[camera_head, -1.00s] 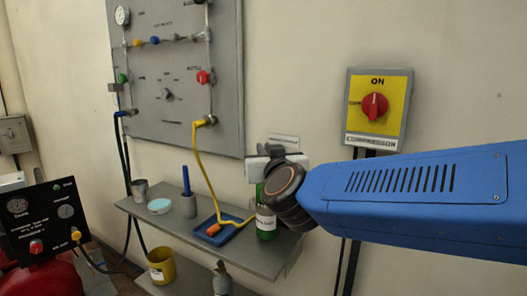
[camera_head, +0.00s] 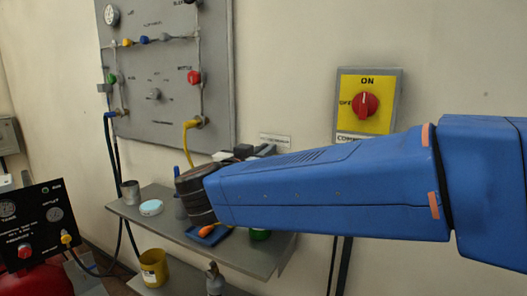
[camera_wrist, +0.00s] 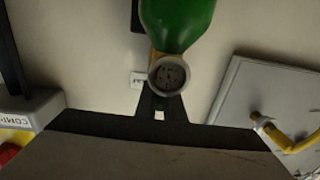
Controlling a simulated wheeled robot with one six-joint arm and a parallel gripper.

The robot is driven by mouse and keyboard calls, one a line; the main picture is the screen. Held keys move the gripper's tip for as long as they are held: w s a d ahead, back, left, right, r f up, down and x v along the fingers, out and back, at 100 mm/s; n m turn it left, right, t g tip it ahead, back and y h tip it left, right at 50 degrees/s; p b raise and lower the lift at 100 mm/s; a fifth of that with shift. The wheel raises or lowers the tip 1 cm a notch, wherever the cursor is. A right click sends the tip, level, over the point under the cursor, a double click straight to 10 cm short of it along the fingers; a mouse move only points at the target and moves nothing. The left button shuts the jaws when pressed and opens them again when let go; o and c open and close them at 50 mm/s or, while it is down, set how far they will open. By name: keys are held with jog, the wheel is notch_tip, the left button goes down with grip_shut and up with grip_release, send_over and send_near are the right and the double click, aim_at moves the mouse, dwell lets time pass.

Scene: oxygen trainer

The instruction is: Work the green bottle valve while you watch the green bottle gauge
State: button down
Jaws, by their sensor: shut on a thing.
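The green bottle (camera_wrist: 178,20) is close at the top of the wrist view. A round grey valve knob (camera_wrist: 168,75) with a speckled face sits at its end. My gripper (camera_wrist: 163,108) has its dark fingers drawn together at this knob, and their contact is partly hidden. In the head view only a low green part of the bottle (camera_head: 260,234) shows below my arm. My gripper (camera_head: 245,152) is mostly hidden behind my wrist there. I cannot tell which gauge belongs to the green bottle; the wall panel's upper gauge (camera_head: 111,15) is too small to read.
A shelf (camera_head: 150,228) holds a metal cup (camera_head: 130,192), a pale blue round tin (camera_head: 150,207) and a blue tray (camera_head: 208,237). A yellow bucket (camera_head: 153,266) stands lower. The panel (camera_head: 170,125) and yellow compressor switch (camera_head: 366,105) are on the wall.

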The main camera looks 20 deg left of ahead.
jog(key=shift+d+m+h, duration=0.1)
jog(key=shift+m+h, duration=0.3)
jog(key=shift+h, duration=0.1)
jog(key=c, duration=1.9)
grip_release()
jog(key=shift+o, duration=0.2)
jog(key=shift+s, duration=0.1)
jog(key=s+a, duration=0.2)
jog(key=s, duration=1.5)
jog(key=shift+a, duration=0.3)
